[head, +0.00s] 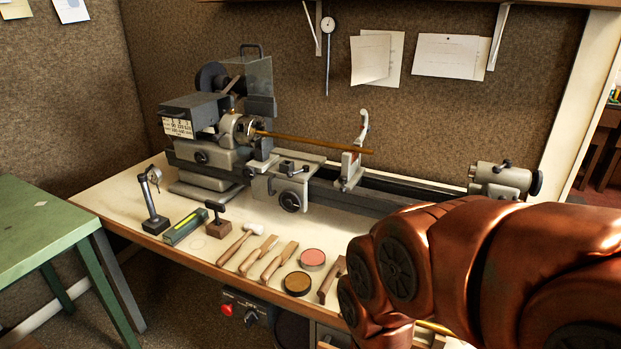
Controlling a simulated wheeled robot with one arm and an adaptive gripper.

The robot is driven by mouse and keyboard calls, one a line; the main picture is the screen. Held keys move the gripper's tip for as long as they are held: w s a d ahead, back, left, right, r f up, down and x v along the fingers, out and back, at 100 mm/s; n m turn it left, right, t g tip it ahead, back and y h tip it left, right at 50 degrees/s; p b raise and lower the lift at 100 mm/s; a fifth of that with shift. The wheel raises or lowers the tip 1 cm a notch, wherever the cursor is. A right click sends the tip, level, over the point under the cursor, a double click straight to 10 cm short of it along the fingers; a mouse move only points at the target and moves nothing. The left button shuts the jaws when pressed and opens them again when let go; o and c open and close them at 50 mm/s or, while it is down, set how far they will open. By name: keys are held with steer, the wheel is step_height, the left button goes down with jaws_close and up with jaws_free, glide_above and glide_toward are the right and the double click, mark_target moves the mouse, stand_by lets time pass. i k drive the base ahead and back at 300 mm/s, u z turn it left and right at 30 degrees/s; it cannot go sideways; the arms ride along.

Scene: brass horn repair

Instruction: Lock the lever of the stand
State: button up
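A small dial indicator stand (152,203) is upright at the left end of the bench, with a dark block base, a thin post and a round dial at its top. A lever on it is too small to make out. The lathe (290,165) behind carries a pale steady rest (350,169) whose curved upper arm (363,127) stands raised beside a long brass rod (310,141). The rod runs from the chuck through this rest. My copper-coloured arm fills the lower right; my gripper is not in view.
The tailstock (501,179) is at right. A green table (42,222) stands left.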

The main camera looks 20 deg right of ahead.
mark_target(343, 180)
steer(key=u, duration=0.5)
steer(key=k, duration=0.6)
steer(key=u, duration=0.9)
